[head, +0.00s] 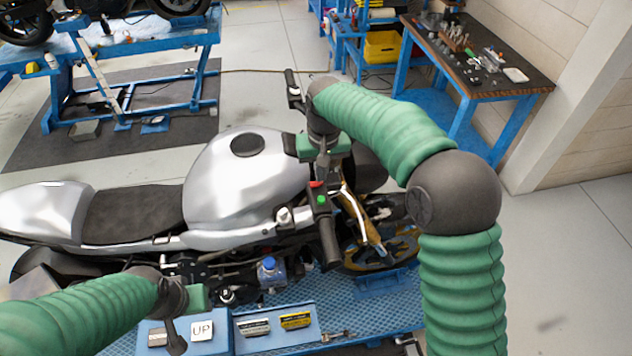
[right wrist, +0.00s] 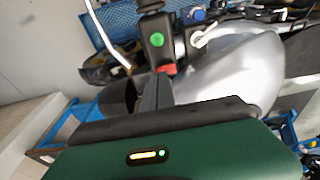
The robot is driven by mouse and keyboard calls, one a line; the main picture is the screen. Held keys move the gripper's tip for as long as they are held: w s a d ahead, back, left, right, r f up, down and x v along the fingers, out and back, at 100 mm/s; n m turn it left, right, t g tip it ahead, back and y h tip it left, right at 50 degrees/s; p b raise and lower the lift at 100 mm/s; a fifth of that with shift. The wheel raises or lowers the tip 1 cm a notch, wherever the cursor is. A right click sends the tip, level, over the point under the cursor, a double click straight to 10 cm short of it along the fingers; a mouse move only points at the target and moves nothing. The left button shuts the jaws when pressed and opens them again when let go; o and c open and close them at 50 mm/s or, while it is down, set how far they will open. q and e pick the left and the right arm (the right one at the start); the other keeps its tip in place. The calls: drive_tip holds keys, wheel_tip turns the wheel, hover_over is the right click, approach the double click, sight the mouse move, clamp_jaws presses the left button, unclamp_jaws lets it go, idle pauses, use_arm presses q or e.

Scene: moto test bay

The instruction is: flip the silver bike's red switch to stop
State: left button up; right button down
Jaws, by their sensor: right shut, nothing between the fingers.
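The silver bike (head: 240,185) stands on a blue lift, its tank and seat to the left. Its right-hand switch housing (head: 321,202) carries the red switch (head: 316,184) and a green button (head: 322,199). My right gripper (head: 323,172) is shut and empty, pointing down just above the red switch. In the right wrist view, the shut fingertips (right wrist: 160,78) lie right at the red switch (right wrist: 167,69), partly covering it; I cannot tell whether they touch. The green button (right wrist: 157,41) shows clear beyond it. My left gripper (head: 174,330) hangs low at left; its finger gap is not clear.
The blue lift platform (head: 390,312) runs under the bike, with a box marked UP (head: 202,330) near my left gripper. A workbench with tools (head: 475,55) stands at the back right. Another blue lift (head: 130,47) is at the back left. Floor at right is clear.

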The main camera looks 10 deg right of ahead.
drive_tip(key=shift+s+a+f+b, duration=0.15)
drive_tip(key=shift+f+b, duration=0.15)
drive_tip(key=shift+f, duration=0.25)
drive_tip(key=r+p, duration=0.2)
drive_tip(key=shift+w+r+p, duration=0.2)
drive_tip(key=shift+r+p, duration=0.15)
wheel_tip(320, 180, up, 5)
drive_tip(key=p, duration=0.3)
drive_tip(key=shift+s+f+p, duration=0.1)
drive_tip(key=shift+f+p, duration=0.1)
drive_tip(key=shift+p, duration=0.2)
drive_tip(key=shift+f, duration=0.15)
